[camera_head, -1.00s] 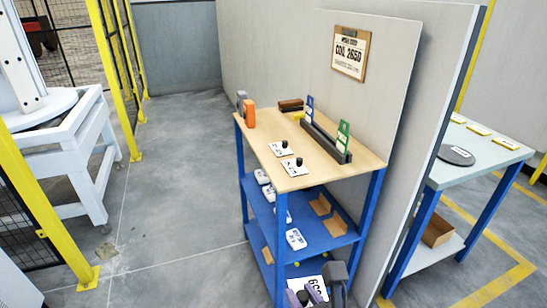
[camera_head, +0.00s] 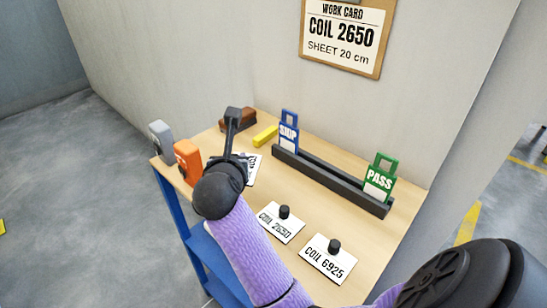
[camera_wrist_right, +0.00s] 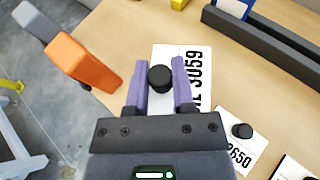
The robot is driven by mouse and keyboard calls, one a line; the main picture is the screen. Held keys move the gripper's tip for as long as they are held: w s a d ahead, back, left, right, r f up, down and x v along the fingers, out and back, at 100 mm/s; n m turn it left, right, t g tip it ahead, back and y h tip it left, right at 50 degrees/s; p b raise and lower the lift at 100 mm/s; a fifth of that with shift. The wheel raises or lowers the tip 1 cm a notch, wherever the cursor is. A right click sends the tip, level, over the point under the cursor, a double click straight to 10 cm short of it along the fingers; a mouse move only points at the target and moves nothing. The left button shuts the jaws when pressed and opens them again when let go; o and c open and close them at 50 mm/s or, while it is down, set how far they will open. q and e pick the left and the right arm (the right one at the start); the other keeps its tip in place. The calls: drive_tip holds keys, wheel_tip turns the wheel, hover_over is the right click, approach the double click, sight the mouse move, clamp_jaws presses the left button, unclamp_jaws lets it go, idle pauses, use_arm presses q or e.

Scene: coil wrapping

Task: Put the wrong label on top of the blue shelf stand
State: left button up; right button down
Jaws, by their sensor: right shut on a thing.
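The blue shelf stand (camera_head: 172,205) has a light wooden top. My right gripper (camera_head: 236,157) is over the left part of that top. Its purple fingers close around the black knob of a white label reading 3059 (camera_head: 254,172). In the right wrist view, the gripper (camera_wrist_right: 160,82) straddles the knob and the label (camera_wrist_right: 195,70) looks flat, on or just above the wood; I cannot tell which. Labels COIL 2650 (camera_head: 277,228) and COIL 6925 (camera_head: 323,265) lie on the top to the right. My left gripper is out of view.
An orange device (camera_head: 187,160) and a grey one (camera_head: 160,135) stand at the left edge. A dark rack (camera_head: 330,178) holds the blue SKIP tag (camera_head: 289,133) and green PASS tag (camera_head: 380,180). A work card (camera_head: 342,35) on the wall reads COIL 2650.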

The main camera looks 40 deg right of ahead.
drive_tip(key=shift+w+d+r+m+g+h, duration=0.15)
drive_tip(key=shift+w+m+g+h, duration=0.15)
drive_tip(key=shift+w, duration=0.2)
drive_tip(key=shift+w+d+r+m+g+h, duration=0.1)
drive_tip(key=shift+w+d+m+g+h, duration=0.15)
drive_tip(key=shift+w, duration=0.2)
drive_tip(key=shift+w+a+r+m+g+b, duration=0.1)
drive_tip(key=shift+w+r+m+g+b, duration=0.15)
drive_tip(key=shift+m+b, duration=0.15)
drive_tip(key=shift+h, duration=0.25)
wheel_tip(320, 180, down, 9)
drive_tip(key=b, duration=0.4)
drive_tip(key=shift+w+f, duration=0.15)
drive_tip(key=shift+f, duration=0.2)
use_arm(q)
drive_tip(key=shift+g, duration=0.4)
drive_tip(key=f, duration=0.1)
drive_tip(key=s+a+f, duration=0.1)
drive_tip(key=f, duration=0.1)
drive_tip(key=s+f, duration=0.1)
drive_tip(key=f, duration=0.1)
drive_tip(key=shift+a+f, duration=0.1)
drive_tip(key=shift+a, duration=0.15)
